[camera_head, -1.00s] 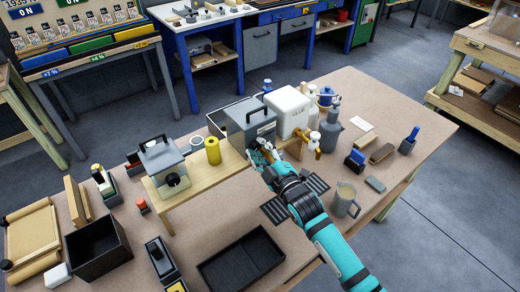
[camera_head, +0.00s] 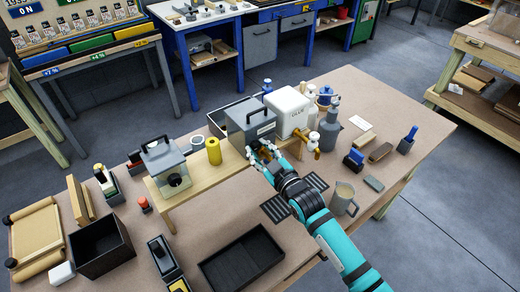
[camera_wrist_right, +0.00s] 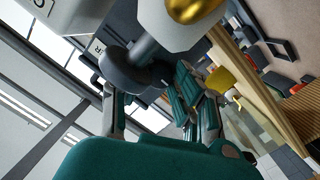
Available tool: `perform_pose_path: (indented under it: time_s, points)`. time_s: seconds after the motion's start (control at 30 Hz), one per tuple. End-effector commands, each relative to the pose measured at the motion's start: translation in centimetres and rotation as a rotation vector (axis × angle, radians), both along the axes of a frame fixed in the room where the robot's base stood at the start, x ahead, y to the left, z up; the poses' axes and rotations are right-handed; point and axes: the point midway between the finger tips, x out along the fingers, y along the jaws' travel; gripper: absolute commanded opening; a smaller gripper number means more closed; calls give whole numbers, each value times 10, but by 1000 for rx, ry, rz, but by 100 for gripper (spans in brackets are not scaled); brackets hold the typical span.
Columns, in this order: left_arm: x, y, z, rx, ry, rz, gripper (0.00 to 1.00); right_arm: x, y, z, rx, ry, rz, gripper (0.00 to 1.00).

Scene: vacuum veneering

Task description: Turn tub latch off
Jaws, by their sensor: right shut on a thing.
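A grey tub (camera_head: 240,126) with a dark carrying handle on its lid stands on the wooden bench, left of a white glue container (camera_head: 284,108). My right gripper (camera_head: 261,152) is at the front face of the grey tub, low on its right side, and covers the latch there in the head view. In the right wrist view my right gripper (camera_wrist_right: 155,88) is shut on a dark rounded knob (camera_wrist_right: 124,72) on a grey stem, which appears to be the latch. Its exact angle is hard to tell. My left gripper is not in view.
A second grey box with a handle (camera_head: 163,160) and a yellow cylinder (camera_head: 213,151) stand to the left. A black tray (camera_head: 240,258) and a mug (camera_head: 342,197) lie nearer.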

Motion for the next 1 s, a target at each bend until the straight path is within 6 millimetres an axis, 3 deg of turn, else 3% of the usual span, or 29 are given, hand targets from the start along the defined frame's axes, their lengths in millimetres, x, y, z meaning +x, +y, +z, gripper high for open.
perform_pose_path:
  time_s: [0.37, 0.4, 0.53, 0.83, 1.0]
  points:
    - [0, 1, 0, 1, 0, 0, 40, -1, 0, -3, 1, 8, 1, 0]
    - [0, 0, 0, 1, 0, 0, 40, -1, 0, -3, 1, 9, 1, 33]
    - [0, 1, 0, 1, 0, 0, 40, 0, 0, -2, 1, 6, 1, 50]
    - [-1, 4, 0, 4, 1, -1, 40, -1, -1, -1, 2, 4, 0, 51]
    - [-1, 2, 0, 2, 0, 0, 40, -18, -10, -1, 0, 5, 0, 51]
